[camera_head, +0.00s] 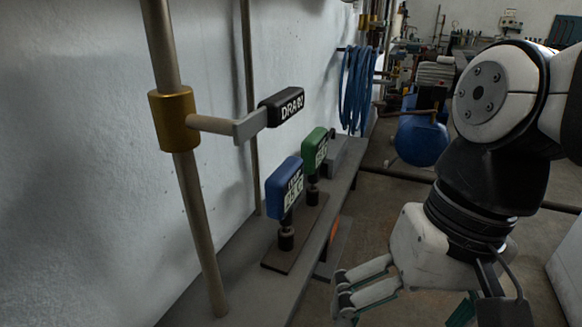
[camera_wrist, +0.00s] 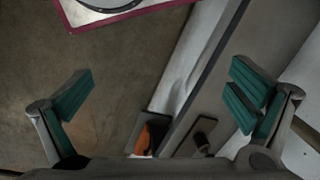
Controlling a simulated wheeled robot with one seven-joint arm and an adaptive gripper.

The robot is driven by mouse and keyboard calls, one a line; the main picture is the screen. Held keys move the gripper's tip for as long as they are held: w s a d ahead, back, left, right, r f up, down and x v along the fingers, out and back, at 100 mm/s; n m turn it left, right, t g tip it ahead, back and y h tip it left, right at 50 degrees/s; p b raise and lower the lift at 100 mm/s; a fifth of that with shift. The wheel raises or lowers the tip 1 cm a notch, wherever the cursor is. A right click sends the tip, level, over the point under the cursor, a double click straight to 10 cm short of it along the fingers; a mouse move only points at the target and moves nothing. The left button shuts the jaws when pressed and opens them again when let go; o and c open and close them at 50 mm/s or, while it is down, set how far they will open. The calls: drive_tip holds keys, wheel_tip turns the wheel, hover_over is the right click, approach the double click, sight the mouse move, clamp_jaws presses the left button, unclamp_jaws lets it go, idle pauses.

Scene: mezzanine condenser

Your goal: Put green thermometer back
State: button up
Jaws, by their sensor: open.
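The green thermometer (camera_head: 314,152), a boxy head with a pale display on a dark stem, stands upright on a dark base plate (camera_head: 272,263) on the grey ledge in the head view. The blue thermometer (camera_head: 284,188) stands nearer, on the same plate, and partly covers the green one's side. My gripper (camera_head: 342,295) is right of the ledge and lower than both heads, apart from them. In the wrist view my gripper (camera_wrist: 160,88) is open and empty, its green-padded fingers wide apart.
A dark bin with something orange (camera_wrist: 152,137) sits beside the ledge. Blue hose (camera_head: 358,88) and a blue tank (camera_head: 421,138) are farther back.

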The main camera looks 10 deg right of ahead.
drive_tip(key=d, duration=0.1)
drive_tip(key=s+d+n+t+h, duration=0.1)
drive_tip(key=d+n+h, duration=0.1)
drive_tip(key=shift+s+f, duration=0.25)
drive_tip(key=shift+s, duration=0.05)
idle(0.3)
wheel_tip(320, 180, up, 18)
drive_tip(key=t+p, duration=0.3)
drive_tip(key=p, duration=1.3)
drive_tip(key=shift+n, duration=0.3)
drive_tip(key=shift+r, duration=0.1)
